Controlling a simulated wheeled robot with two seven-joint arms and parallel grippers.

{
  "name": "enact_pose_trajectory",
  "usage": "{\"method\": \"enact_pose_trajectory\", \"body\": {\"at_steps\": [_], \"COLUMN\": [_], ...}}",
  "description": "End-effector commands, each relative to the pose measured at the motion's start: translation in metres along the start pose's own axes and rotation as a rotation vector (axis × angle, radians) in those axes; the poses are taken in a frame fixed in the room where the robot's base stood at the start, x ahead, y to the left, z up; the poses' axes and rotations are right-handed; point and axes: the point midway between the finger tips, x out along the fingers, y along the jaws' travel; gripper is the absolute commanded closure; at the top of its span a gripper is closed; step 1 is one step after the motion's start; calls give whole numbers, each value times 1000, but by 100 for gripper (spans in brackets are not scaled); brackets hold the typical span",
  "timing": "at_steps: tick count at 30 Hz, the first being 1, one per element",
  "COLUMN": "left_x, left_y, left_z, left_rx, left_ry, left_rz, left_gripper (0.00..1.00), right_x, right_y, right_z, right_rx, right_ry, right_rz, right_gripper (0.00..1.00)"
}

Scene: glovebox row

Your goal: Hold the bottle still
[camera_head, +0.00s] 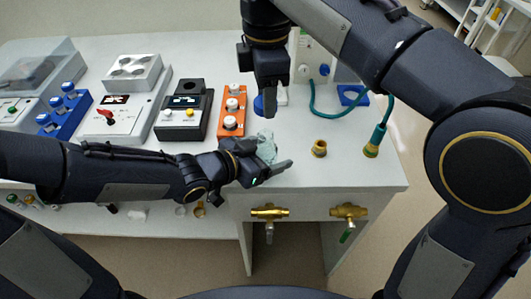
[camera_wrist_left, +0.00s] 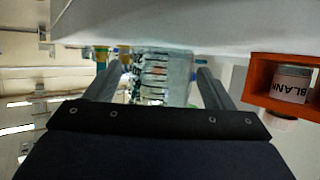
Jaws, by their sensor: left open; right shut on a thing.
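The bottle (camera_head: 267,146) is clear with a pale greenish tint. It stands near the table's front edge and is partly hidden by my left gripper. My left gripper (camera_head: 272,164) is open, its fingers on either side of the bottle. In the left wrist view the bottle (camera_wrist_left: 165,75), with dark graduation marks, shows between the two spread fingers of my left gripper (camera_wrist_left: 155,85). My right gripper (camera_head: 268,98) is above and behind the bottle, pointing down. It is shut on a blue thing (camera_head: 259,105), perhaps a cap; its lower side is partly hidden.
An orange rack (camera_head: 233,113) with white-capped vials stands left of the bottle. A dark instrument (camera_head: 184,115) is farther left. A brass fitting (camera_head: 319,148) and a green hose (camera_head: 377,140) are to the right. The table's front edge is close to my left gripper.

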Motion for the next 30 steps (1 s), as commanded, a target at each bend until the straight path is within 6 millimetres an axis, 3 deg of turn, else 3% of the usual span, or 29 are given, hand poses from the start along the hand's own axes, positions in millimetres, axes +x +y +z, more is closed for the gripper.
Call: {"method": "enact_pose_trajectory", "body": {"at_steps": [13, 27, 30], "left_x": [8, 8, 8], "left_y": [0, 0, 0], "left_z": [0, 0, 0], "left_rx": [0, 0, 0], "left_ry": [0, 0, 0], "left_rz": [-1, -1, -1], "left_gripper": [26, 87, 91], "right_x": [0, 0, 1], "right_y": [0, 0, 0], "right_z": [0, 0, 0], "right_rx": [0, 0, 0], "right_ry": [0, 0, 0], "right_rz": [0, 0, -1], "right_gripper": [83, 83, 83]}}
